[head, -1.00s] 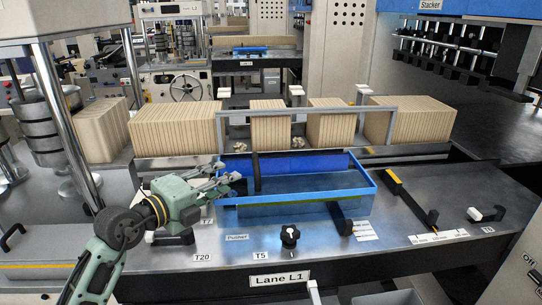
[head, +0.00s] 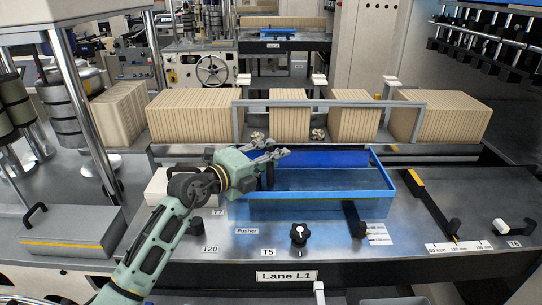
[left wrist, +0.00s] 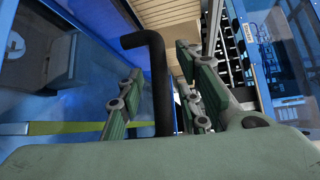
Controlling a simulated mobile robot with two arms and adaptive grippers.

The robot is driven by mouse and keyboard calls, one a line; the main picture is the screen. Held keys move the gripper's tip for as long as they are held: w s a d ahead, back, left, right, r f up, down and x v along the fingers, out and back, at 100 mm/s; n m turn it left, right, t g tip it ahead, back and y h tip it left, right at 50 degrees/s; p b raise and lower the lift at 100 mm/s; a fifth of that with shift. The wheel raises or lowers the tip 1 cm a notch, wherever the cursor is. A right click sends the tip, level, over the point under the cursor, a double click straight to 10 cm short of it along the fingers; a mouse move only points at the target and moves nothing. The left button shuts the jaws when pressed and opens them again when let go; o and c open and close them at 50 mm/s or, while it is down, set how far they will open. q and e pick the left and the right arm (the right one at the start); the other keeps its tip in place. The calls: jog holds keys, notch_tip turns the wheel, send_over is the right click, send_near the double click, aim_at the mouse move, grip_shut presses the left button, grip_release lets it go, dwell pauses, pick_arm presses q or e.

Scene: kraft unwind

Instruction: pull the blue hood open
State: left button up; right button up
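The blue hood (head: 345,207) is a blue-rimmed, partly see-through box on the steel bench, in the middle of the head view. A black bent handle stands at its left end; in the left wrist view the handle (left wrist: 158,80) rises between my fingers. My left gripper (head: 272,150) reaches over the hood's left end from the left. Its fingers are spread on either side of the handle in the left wrist view (left wrist: 160,100), with gaps showing, so it looks open. The lower part of the handle is partly hidden by the gripper in the head view. My right gripper is not in view.
Stacks of brown board (head: 290,115) stand behind the hood, with a grey rail frame (head: 330,104) before them. A black knob (head: 298,235) and a black-yellow lever (head: 432,200) are on the bench. A grey box with a handle (head: 70,232) sits at left.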

pick_arm(q)
grip_shut()
dwell(0.6)
